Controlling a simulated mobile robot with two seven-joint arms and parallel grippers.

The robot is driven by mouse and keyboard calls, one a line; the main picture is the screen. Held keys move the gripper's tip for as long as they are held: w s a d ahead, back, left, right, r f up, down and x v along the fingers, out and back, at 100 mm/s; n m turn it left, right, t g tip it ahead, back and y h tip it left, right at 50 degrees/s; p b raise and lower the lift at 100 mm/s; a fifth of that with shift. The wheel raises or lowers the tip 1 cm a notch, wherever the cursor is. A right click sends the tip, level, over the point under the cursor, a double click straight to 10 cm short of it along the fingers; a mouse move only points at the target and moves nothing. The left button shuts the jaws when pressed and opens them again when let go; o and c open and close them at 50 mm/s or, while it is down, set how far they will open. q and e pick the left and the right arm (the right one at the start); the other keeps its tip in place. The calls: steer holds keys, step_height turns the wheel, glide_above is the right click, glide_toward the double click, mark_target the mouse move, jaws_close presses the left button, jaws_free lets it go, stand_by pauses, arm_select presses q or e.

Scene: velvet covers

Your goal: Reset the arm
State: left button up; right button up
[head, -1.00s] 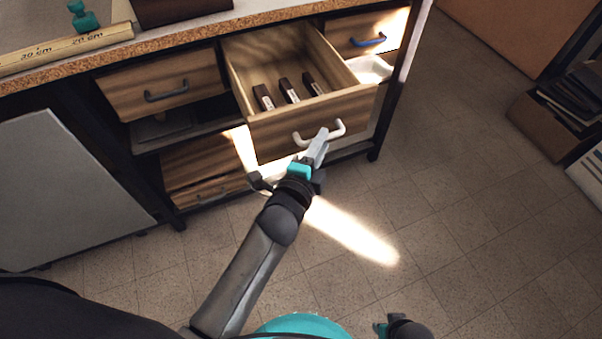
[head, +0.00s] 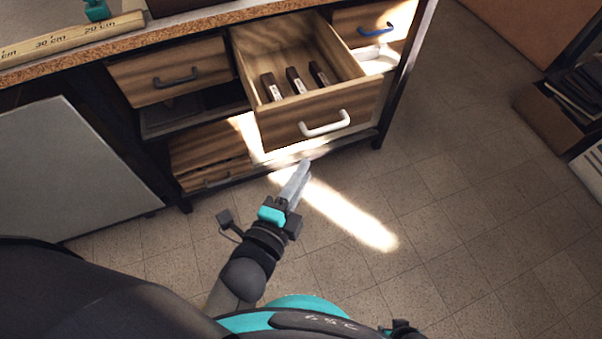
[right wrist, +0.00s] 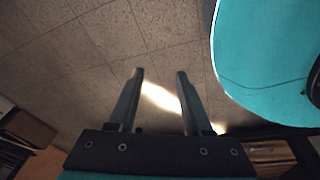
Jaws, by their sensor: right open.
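My left gripper (head: 304,166) is in front of the cabinet in the head view, clear of the open drawer and below its white handle (head: 324,124). Its fingers appear as one narrow shape, so I cannot tell whether they are open or shut. The wooden drawer (head: 318,128) is pulled out, with several small dark items inside. My right gripper (right wrist: 160,76) is open in the right wrist view, with nothing between its fingers and floor beyond. In the head view only a small part of my right arm shows at the bottom edge.
Closed drawers with a dark handle (head: 175,78) and a blue handle (head: 377,32) flank the open one. A ruler (head: 70,40) lies on the worktop. A box of dark items (head: 560,110) stands at right. The floor (head: 450,200) between is clear.

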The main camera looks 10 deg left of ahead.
stand_by(0.5)
arm_select(q)
steer(key=s+a+f+n+g+y, duration=0.1)
steer(key=s+f+n+g, duration=0.15)
steer(key=f, duration=0.55)
steer(key=s+a+f+n+g+p, duration=0.1)
steer(key=s+a+f+n+g, duration=0.15)
steer(key=f, duration=0.45)
steer(key=s+a+f+n+g+y, duration=0.1)
steer(key=s+f+n+g, duration=0.15)
steer(key=f, duration=0.55)
steer(key=s+a+f+n+g+y+p, duration=0.1)
steer(key=s+a+f+n+g, duration=0.5)
steer(key=s, duration=0.9)
steer(key=a+f+n+y, duration=0.1)
steer(key=a+f+n, duration=0.2)
steer(key=a+f, duration=0.2)
steer(key=shift+s+a+f, duration=0.35)
steer(key=shift+f, duration=0.5)
arm_select(e)
steer(key=s, duration=0.1)
steer(key=s+d, duration=0.2)
steer(key=shift+s, duration=0.35)
steer(key=shift+w+a+r, duration=0.1)
steer(key=shift+w, duration=0.1)
